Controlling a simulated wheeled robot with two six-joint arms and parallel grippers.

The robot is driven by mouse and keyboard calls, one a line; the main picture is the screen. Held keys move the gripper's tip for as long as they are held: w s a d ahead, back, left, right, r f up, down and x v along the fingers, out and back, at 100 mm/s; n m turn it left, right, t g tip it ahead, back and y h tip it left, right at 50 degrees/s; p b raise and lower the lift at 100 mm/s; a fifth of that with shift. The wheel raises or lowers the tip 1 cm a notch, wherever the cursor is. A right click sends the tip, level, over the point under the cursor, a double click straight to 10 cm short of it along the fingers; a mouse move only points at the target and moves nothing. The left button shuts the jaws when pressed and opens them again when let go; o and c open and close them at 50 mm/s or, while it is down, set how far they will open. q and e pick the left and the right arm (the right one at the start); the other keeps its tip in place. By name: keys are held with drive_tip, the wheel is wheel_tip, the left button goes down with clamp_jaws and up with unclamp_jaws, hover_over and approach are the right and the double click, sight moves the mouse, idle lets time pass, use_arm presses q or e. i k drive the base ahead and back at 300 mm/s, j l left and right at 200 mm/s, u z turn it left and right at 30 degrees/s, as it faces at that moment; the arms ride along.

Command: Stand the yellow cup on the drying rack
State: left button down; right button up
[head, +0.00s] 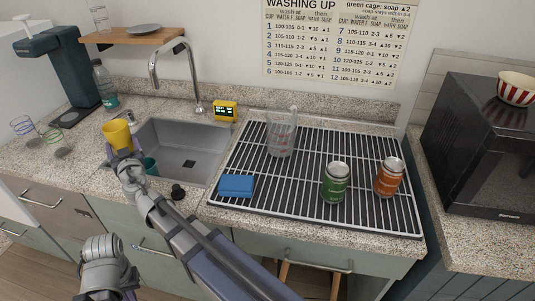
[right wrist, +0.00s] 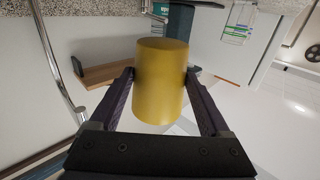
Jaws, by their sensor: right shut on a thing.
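The yellow cup (head: 117,134) is held up near the sink's left edge, roughly upright with its mouth upward. My right gripper (head: 122,158) is shut on it. In the right wrist view the cup (right wrist: 161,82) sits between the two fingers (right wrist: 160,76), one on each side. The drying rack (head: 300,200) is a wire grid on a dark tray to the right of the sink, well apart from the cup. Only a grey joint of my left arm shows at the lower left; its gripper is not visible.
The faucet (head: 155,65) rises behind the sink (head: 190,150). Two glasses (head: 52,138) stand left.

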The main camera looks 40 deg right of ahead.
sight(290, 189)
drive_tip(key=k+j, duration=0.1)
drive_tip(key=j, duration=0.25)
drive_tip(key=k+j, duration=0.15)
drive_tip(key=j, duration=0.15)
drive_tip(key=k+j, duration=0.1)
drive_tip(key=j, duration=0.25)
drive_tip(key=k+j+z, duration=0.1)
drive_tip(key=z, duration=0.45)
drive_tip(key=j+z, duration=0.1)
drive_tip(key=z, duration=0.55)
